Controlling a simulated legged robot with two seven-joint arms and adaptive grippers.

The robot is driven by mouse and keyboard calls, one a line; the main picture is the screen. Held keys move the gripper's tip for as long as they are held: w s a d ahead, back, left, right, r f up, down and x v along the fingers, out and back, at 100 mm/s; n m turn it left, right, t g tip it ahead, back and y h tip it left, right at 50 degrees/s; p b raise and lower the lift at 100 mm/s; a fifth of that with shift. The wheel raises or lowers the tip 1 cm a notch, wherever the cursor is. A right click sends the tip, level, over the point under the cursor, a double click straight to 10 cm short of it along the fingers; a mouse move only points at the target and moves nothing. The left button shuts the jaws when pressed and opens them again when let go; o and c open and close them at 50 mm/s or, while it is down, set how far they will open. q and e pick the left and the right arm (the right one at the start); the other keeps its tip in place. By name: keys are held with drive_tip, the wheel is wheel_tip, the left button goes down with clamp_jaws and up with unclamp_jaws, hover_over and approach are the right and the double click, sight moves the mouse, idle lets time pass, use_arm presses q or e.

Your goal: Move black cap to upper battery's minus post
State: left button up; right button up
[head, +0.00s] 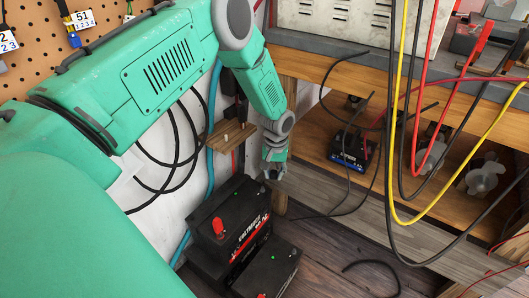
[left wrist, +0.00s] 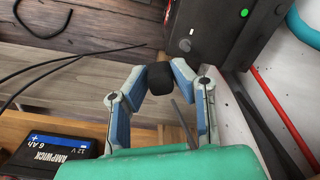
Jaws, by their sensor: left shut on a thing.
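My left gripper (head: 273,173) hangs beyond and a little above the upper battery (head: 232,207) in the head view. In the left wrist view its two fingers (left wrist: 159,70) are shut on the black cap (left wrist: 160,82). The upper battery is black, with a red cap (head: 218,227) on its near side and a green dot on top. Part of a black battery (left wrist: 215,28) with a green dot shows at the top of the left wrist view, apart from the held cap. A small pale post (left wrist: 184,45) shows on it. My right gripper is not in view.
Another black battery (head: 272,272) stands lower, in front of the upper one. A wooden peg shelf (head: 231,137) is on the wall. A small blue-based battery (head: 350,148) sits on the bench's lower shelf. Black, red and yellow cables hang at the right.

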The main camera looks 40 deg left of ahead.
use_arm(q)
drive_tip(key=n, duration=0.1)
hover_over(263, 187)
drive_tip(key=f, duration=0.2)
drive_tip(key=shift+w+a+f, duration=0.1)
drive_tip(key=shift+a+f, duration=0.1)
drive_tip(key=shift+f, duration=0.15)
drive_tip(key=shift+d+f, duration=0.15)
drive_tip(key=shift+f, duration=0.1)
wheel_tip(263, 187, down, 3)
drive_tip(key=b, duration=0.3)
drive_tip(key=shift+f, duration=0.15)
drive_tip(key=shift+f+b, duration=0.4)
drive_tip(key=shift+f, duration=0.05)
drive_tip(key=shift+r, duration=0.1)
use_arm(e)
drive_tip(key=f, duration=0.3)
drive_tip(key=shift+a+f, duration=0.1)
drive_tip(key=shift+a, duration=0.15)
use_arm(q)
drive_tip(key=shift+d+r, duration=0.1)
drive_tip(key=shift+r, duration=0.05)
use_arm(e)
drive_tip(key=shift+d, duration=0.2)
use_arm(q)
drive_tip(key=shift+p, duration=0.3)
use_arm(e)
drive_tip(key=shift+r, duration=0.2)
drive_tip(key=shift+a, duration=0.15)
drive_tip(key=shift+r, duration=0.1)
